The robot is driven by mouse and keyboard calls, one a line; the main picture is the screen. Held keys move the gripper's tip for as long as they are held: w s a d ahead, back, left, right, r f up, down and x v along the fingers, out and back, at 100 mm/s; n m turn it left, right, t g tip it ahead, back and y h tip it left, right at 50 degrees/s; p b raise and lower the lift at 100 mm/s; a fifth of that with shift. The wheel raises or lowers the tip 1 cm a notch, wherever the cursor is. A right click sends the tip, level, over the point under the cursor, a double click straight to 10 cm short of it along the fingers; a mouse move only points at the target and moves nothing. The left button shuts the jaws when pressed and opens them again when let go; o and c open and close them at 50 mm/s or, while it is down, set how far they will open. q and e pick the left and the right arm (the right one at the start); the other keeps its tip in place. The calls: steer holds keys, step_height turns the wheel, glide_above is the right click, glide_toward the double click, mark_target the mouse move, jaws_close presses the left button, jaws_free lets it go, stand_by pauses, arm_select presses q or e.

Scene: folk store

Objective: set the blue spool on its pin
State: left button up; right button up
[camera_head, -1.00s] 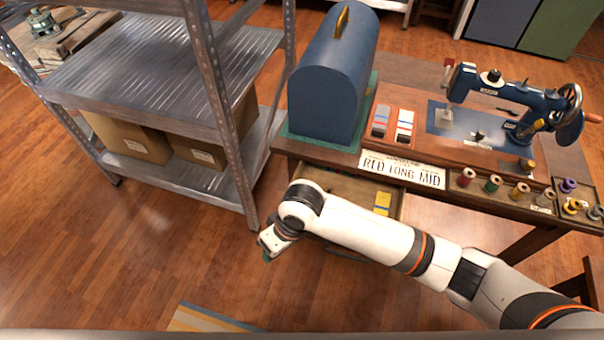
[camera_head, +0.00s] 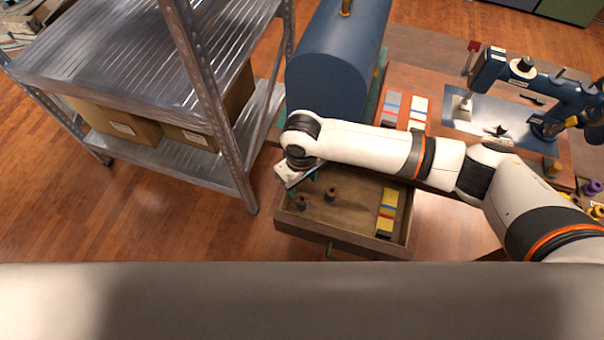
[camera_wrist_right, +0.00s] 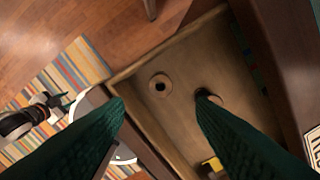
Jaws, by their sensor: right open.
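An open wooden drawer (camera_head: 350,232) holds two small spools at its left, a nearer one (camera_head: 302,201) and a farther one (camera_head: 331,192). Both look brownish in the head view, and I cannot tell which is blue. My right gripper (camera_head: 303,184) is open and empty over the drawer's left end, pointing down. In the right wrist view its green fingers (camera_wrist_right: 160,101) stand apart, with a tan-rimmed spool (camera_wrist_right: 160,86) between and beyond their tips. A dark-topped spool (camera_wrist_right: 213,97) shows beside the right finger, partly hidden. The pin cannot be made out. My left gripper is not in view.
A blue domed case (camera_head: 335,75) stands behind the drawer, and a sewing machine (camera_head: 540,90) to the right. Purple and yellow spools (camera_head: 594,188) show at the right edge. A metal shelf (camera_head: 150,60) stands at left.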

step_height(320, 180, down, 6)
steer(key=b, duration=0.7)
steer(key=shift+w+f, duration=0.1)
steer(key=shift+f, duration=1.7)
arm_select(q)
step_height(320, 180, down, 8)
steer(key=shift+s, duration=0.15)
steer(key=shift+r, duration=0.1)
arm_select(e)
steer(key=shift+r, duration=0.1)
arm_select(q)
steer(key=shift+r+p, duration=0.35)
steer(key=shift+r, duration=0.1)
arm_select(e)
steer(key=shift+c, duration=0.5)
